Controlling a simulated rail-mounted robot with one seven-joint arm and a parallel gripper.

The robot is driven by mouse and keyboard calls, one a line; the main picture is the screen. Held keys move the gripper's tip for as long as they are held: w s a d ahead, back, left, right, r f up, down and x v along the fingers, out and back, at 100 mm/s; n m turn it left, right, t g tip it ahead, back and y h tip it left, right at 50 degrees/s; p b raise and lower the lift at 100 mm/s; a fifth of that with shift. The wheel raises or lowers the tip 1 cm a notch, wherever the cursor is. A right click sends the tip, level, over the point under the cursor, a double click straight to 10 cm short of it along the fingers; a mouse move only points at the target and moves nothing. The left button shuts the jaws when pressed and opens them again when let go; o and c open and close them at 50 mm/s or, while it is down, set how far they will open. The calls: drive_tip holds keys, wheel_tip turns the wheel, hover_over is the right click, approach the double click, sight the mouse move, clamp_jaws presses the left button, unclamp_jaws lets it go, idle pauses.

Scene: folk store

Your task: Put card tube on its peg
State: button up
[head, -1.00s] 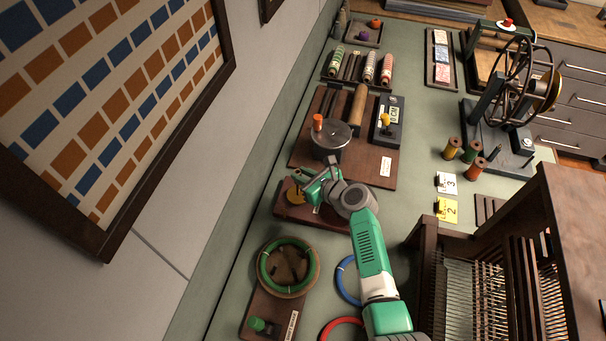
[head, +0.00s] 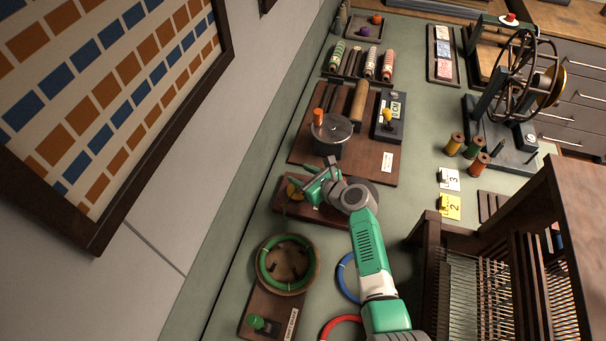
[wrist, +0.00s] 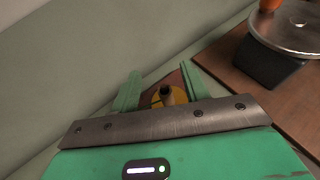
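My gripper (wrist: 160,88) is open, its two green fingers apart. In the wrist view a short upright peg or knob (wrist: 166,93) with a dark top shows between and beyond the fingers. It stands over a yellow disc (wrist: 178,97); I cannot tell whether the fingers reach around it. In the head view my gripper (head: 307,184) is over the small brown board with the yellow disc (head: 295,191), partly hiding it. A brown cylinder (head: 360,100), likely the card tube, lies on the larger brown board further back, away from my gripper.
A round metal-topped pot (head: 331,131) with an orange knob stands just beyond my gripper. A round bowl with a green ring (head: 287,263) is nearer. Blue and red rings lie beside my arm. A wooden loom frame (head: 480,270) stands at right, and the wall is at left.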

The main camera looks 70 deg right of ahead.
drive_tip(key=shift+f, duration=0.15)
drive_tip(key=p+v, duration=0.2)
drive_tip(key=v, duration=0.6)
drive_tip(key=shift+w, duration=0.1)
idle(1.4)
